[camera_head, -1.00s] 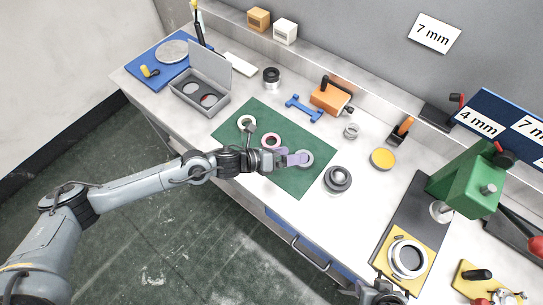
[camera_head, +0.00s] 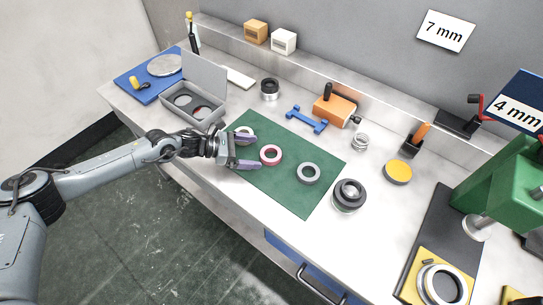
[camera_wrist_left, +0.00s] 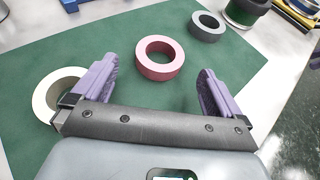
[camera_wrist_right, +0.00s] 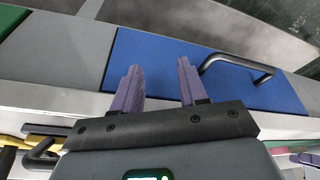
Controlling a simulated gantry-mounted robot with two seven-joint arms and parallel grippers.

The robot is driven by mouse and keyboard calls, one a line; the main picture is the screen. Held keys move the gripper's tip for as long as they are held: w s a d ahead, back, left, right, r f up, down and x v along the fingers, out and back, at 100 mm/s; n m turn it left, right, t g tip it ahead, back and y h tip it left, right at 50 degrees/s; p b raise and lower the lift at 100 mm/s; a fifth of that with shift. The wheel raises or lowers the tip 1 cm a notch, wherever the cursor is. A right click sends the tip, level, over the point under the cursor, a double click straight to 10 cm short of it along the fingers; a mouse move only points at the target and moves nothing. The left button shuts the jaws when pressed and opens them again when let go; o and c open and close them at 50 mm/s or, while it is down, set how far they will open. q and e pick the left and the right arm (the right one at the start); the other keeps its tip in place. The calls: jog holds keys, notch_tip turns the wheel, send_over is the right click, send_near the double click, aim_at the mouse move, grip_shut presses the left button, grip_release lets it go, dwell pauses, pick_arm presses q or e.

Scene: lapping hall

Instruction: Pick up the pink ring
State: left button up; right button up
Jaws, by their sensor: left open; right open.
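The pink ring (camera_head: 271,155) lies flat on the green mat (camera_head: 290,193), between a white ring (camera_head: 243,131) and a grey ring (camera_head: 308,173). My left gripper (camera_head: 246,151) is open and empty, just left of the pink ring in the head view. In the left wrist view the pink ring (camera_wrist_left: 159,58) is ahead of the open purple fingers (camera_wrist_left: 157,88), centred between them and not touching them. The white ring (camera_wrist_left: 58,93) is beside the left finger there. My right gripper (camera_wrist_right: 160,88) is open and empty in the right wrist view, facing a blue drawer front (camera_wrist_right: 205,68).
A grey open box (camera_head: 190,104) stands behind the left gripper. A dark grey stepped ring (camera_head: 348,195) stands right of the mat. A blue bracket (camera_head: 306,119) and orange block (camera_head: 334,109) are behind it. A green press (camera_head: 505,190) stands at the right.

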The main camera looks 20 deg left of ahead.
aim_at(278, 154)
pick_arm(q)
jog(key=shift+w+d+f, duration=0.3)
jog(key=shift+w+d, duration=0.05)
jog(key=shift+d, duration=0.2)
jog(key=shift+b+x, duration=0.6)
jog(key=shift+x, duration=1.65)
jog(key=shift+s+r, duration=0.1)
jog(key=c, duration=1.1)
jog(key=shift+c, duration=0.2)
jog(key=shift+r, duration=0.1)
